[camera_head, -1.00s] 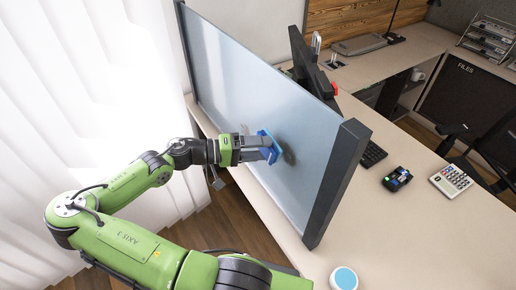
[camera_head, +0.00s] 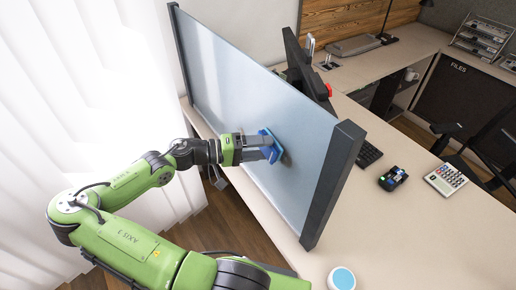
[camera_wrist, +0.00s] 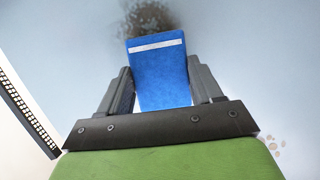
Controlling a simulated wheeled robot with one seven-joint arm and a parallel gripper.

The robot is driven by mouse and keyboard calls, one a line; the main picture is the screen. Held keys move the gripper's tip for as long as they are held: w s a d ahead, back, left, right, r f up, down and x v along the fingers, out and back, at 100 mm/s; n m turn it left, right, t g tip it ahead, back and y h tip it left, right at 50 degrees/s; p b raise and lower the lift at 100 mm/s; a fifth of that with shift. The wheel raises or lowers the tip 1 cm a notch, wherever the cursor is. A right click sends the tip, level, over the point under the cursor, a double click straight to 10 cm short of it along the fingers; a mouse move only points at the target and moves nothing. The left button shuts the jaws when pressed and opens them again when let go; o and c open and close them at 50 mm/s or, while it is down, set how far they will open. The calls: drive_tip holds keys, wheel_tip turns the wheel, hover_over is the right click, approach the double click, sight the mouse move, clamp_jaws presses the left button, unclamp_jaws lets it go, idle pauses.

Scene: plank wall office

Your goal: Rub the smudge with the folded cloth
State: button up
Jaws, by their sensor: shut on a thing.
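The folded blue cloth (camera_wrist: 160,75), with a white stripe near its far edge, is held between the two fingers of my gripper (camera_wrist: 160,88). In the head view the cloth (camera_head: 271,146) is at the face of the grey-blue panel (camera_head: 235,90); whether it touches is not clear. The dark, speckled smudge (camera_wrist: 148,16) lies just beyond the cloth's striped edge in the wrist view, its lower part hidden by the cloth. In the head view the smudge (camera_head: 286,158) shows just right of the cloth. My gripper also shows in the head view (camera_head: 258,148).
Small brown spots (camera_wrist: 275,146) mark the panel at the wrist view's lower right. The panel has a dark end post (camera_head: 333,185).

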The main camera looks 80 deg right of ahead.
drive_tip(key=shift+s, duration=0.1)
drive_tip(key=shift+s+a, duration=1.75)
drive_tip(key=shift+s, duration=0.25)
drive_tip(key=shift+s+a, duration=1.75)
drive_tip(key=shift+s, duration=0.2)
drive_tip(key=shift+w+d+r, duration=0.1)
drive_tip(key=shift+w+d, duration=1.05)
drive_tip(key=shift+w, duration=0.05)
drive_tip(key=shift+w+d+p, duration=0.5)
drive_tip(key=shift+w+d, duration=0.7)
drive_tip(key=shift+w, duration=0.2)
drive_tip(key=shift+w+d+p, duration=0.45)
drive_tip(key=shift+w+d, duration=0.75)
drive_tip(key=shift+w, duration=0.2)
drive_tip(key=shift+s+a+r+b, duration=0.1)
drive_tip(key=shift+s+a+b, duration=0.25)
drive_tip(key=shift+s+a, duration=1.55)
drive_tip(key=shift+s+a+r+b, duration=0.1)
drive_tip(key=shift+s+a+b, duration=0.2)
drive_tip(key=shift+s+a, duration=1.6)
drive_tip(key=shift+w+d+p, duration=0.25)
drive_tip(key=shift+w+d, duration=0.15)
drive_tip(key=shift+d, duration=0.2)
drive_tip(key=shift+w+d+p, duration=0.2)
drive_tip(key=shift+w+d, duration=0.15)
drive_tip(key=shift+d, duration=0.25)
drive_tip(key=w+d+p, duration=0.1)
drive_tip(key=w+d, duration=0.4)
drive_tip(key=w, duration=0.1)
drive_tip(key=shift+p, duration=0.3)
